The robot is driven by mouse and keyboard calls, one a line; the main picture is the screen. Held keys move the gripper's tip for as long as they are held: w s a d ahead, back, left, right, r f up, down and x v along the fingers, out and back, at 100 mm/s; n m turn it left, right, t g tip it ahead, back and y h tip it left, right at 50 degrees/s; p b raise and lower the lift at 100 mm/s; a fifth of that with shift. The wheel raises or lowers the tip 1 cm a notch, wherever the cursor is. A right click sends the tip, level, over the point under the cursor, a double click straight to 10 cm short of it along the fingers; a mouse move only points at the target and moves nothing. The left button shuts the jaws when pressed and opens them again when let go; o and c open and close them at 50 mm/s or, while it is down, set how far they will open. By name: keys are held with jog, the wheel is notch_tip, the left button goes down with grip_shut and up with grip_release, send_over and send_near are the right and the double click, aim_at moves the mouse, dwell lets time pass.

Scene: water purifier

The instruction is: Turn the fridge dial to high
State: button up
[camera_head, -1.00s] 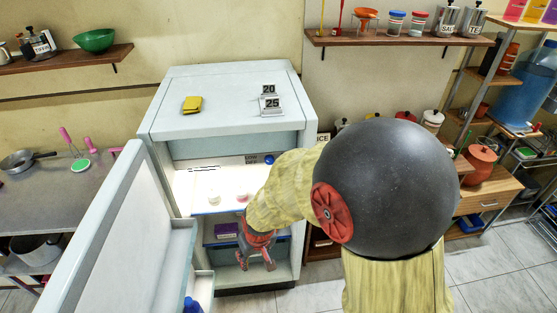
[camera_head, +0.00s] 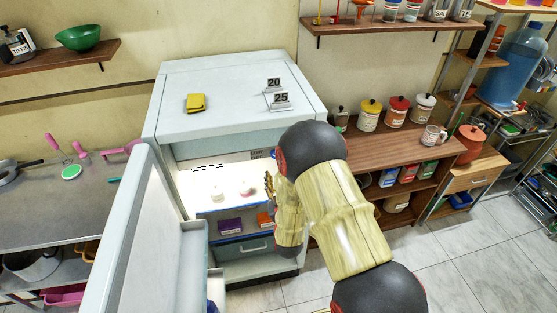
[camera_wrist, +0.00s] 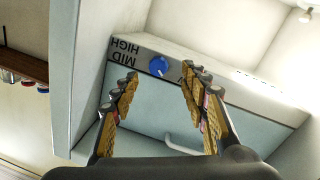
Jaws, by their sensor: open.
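The fridge (camera_head: 222,118) stands open, its door (camera_head: 120,235) swung out to the left. Its blue dial (camera_wrist: 158,66) sits on a grey label strip in the wrist view, beside the words MID and HIGH, which appear upside down. A third word is mostly hidden by a fingertip. I cannot tell which mark the dial points at. My gripper (camera_wrist: 158,86) is open and empty, its two fingers on either side of the dial in that view, apparently short of touching it. In the head view my gripper (camera_head: 270,187) is at the right side of the fridge opening, partly hidden by my arm.
Inside the fridge are small white items (camera_head: 217,193) on the upper shelf and a purple box (camera_head: 230,226) below. A yellow sponge-like item (camera_head: 196,102) and number signs (camera_head: 277,97) lie on top. A wooden cabinet (camera_head: 400,146) with canisters stands close on the right.

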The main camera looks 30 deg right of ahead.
jog(key=x, duration=0.7)
jog(key=shift+w+r, duration=0.4)
jog(key=shift+r, duration=0.2)
jog(key=shift+d, duration=0.15)
jog(key=shift+c, duration=1)
jog(key=c, duration=1)
jog(key=shift+o, duration=0.2)
